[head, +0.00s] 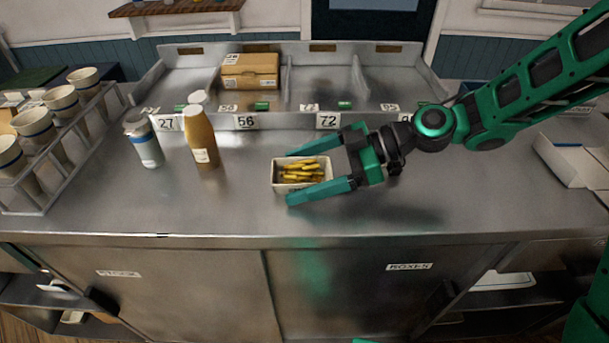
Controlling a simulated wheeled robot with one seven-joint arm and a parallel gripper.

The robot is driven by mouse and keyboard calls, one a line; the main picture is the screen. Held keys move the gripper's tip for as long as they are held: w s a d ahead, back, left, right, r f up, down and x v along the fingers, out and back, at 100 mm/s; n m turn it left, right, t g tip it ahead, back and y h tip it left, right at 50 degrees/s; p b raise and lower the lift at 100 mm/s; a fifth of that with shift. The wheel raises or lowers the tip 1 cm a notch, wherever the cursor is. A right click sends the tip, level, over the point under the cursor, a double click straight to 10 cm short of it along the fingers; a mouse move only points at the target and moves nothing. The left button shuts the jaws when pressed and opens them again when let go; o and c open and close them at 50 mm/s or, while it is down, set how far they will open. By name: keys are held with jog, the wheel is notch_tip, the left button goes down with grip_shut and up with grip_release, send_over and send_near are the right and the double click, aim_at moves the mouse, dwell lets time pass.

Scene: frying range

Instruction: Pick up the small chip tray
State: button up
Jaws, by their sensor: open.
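The small chip tray (276,186) is a white open tray filled with yellow chips (303,170). It sits upright on the steel counter, near the middle of the head view. My gripper (290,174) comes in from the right with its two green fingers spread. One finger shows along the tray's far side and the other along its near side, so the tray lies between them. The near finger hides part of the tray's front wall. I cannot tell whether either finger touches the tray.
A brown sauce bottle (202,137) and a white-blue shaker (145,143) stand to the left. A rack of cups (62,102) stands at far left. A cardboard box (249,71) lies in the back bays. A white carton (562,160) is at right. The counter's front strip is clear.

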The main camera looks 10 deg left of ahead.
jog(key=c, duration=1.2)
jog(key=shift+r, duration=0.1)
